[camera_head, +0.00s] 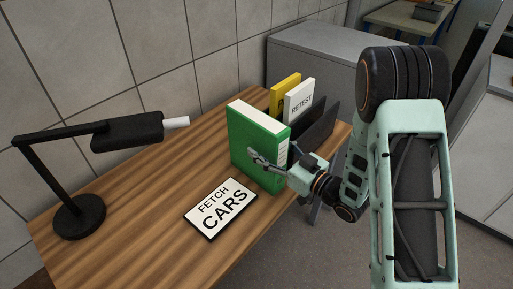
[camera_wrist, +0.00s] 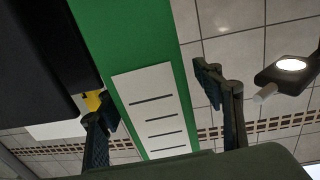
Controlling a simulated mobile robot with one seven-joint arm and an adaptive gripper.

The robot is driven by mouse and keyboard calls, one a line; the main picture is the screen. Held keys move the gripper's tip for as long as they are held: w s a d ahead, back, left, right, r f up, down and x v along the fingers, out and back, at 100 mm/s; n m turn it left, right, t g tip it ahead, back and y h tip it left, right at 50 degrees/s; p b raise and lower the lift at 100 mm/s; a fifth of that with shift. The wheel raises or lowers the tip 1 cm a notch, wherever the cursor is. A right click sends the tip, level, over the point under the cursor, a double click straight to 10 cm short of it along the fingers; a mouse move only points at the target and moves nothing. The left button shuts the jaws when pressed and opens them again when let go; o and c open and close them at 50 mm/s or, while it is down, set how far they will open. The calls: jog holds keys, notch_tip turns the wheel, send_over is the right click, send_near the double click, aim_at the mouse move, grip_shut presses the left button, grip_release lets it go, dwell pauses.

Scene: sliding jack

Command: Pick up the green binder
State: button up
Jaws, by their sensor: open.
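The green binder (camera_head: 243,135) stands upright on the wooden table in the head view, with a white label on its narrow side. My gripper (camera_head: 258,162) is at its near right side, with its fingers overlapping the binder in the picture. In the wrist view the green binder (camera_wrist: 122,38) and its white label run between the two dark fingers of my open gripper (camera_wrist: 160,95). One finger is on each side of the binder. The right finger has a visible gap to it; whether the left finger touches it I cannot tell.
A black holder (camera_head: 318,132) with a white "RETEST" binder (camera_head: 298,99) and a yellow binder (camera_head: 284,90) stands close behind. A black lamp (camera_head: 80,214) stands left. The table (camera_head: 150,180) is clear between.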

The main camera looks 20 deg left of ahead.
jog(key=x, duration=0.4)
jog(key=shift+w+a, duration=0.2)
jog(key=shift+c, duration=0.3)
jog(key=c, duration=1.5)
grip_shut()
jog(key=shift+r, duration=0.1)
